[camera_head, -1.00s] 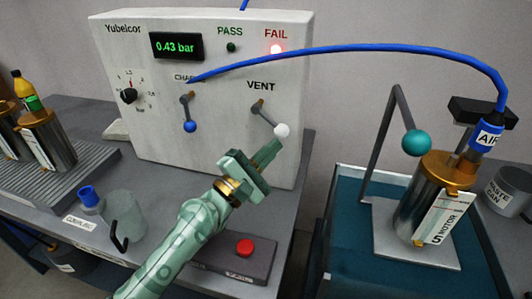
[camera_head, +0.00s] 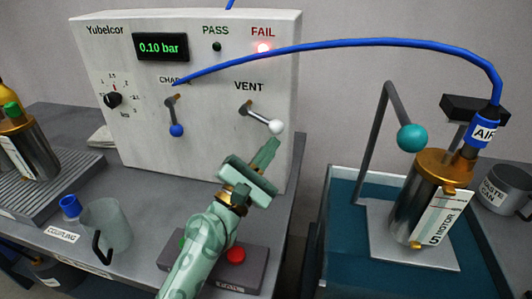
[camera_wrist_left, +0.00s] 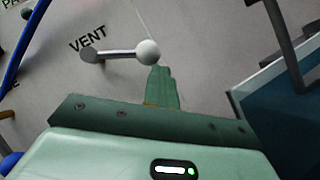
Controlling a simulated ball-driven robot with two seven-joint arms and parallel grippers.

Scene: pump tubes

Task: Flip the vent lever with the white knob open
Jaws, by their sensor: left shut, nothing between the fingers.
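The vent lever (camera_head: 259,116) sticks out from the white Yubelcor panel under the word VENT. It slants down to the right and ends in a white knob (camera_head: 277,126). The lever (camera_wrist_left: 112,54) and white knob (camera_wrist_left: 148,52) also show in the left wrist view. My left gripper (camera_head: 270,150) is shut and empty, its fingertips just below the knob; in the left wrist view the fingertips (camera_wrist_left: 160,75) lie right under the knob. I cannot tell whether they touch it. My right gripper is in neither view.
The charge lever with a blue knob (camera_head: 176,130) hangs to the left. A blue hose (camera_head: 340,43) arches to the metal pump (camera_head: 425,205). A red button (camera_head: 236,255) sits below my arm.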

